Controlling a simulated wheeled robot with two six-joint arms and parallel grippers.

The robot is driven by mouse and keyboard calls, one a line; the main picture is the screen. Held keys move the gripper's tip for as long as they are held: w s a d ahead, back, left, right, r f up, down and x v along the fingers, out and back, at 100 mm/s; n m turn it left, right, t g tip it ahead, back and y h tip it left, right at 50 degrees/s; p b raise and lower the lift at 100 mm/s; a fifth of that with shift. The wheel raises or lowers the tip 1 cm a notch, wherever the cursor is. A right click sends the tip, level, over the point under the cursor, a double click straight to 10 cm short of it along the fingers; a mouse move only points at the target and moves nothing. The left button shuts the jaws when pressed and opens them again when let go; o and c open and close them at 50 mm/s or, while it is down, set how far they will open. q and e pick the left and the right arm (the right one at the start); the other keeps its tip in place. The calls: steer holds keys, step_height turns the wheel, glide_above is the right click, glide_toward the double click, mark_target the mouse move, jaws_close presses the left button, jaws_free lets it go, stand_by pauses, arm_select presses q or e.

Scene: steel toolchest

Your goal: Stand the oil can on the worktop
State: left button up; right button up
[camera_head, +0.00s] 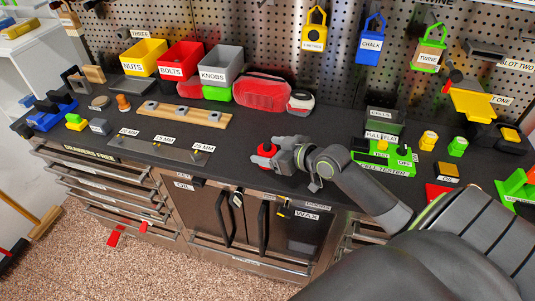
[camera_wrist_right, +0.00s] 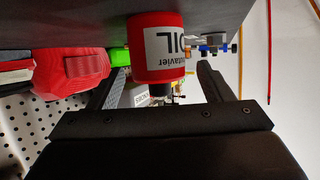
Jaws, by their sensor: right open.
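The red oil can (camera_head: 264,149) is on the dark worktop (camera_head: 235,130) near its front edge, left of my right gripper (camera_head: 275,156). In the right wrist view the oil can (camera_wrist_right: 158,48) shows a white label with OIL on it. That view looks upside down, with the worktop at the top. The can's wide end meets the worktop and its dark narrow end points away, so it looks upright. My right gripper (camera_wrist_right: 155,82) is open, its fingers on either side of the can. Contact with the can cannot be told. My left gripper is not in view.
A red case (camera_head: 262,93) and bins for nuts, bolts and knobs stand at the back. A wooden strip (camera_head: 184,114) lies to the left. The green cell tester (camera_head: 384,158) is to the right. Cabinet doors (camera_head: 240,215) are below the front edge.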

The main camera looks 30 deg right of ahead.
mark_target(269, 150)
steer(key=shift+x, duration=1.6)
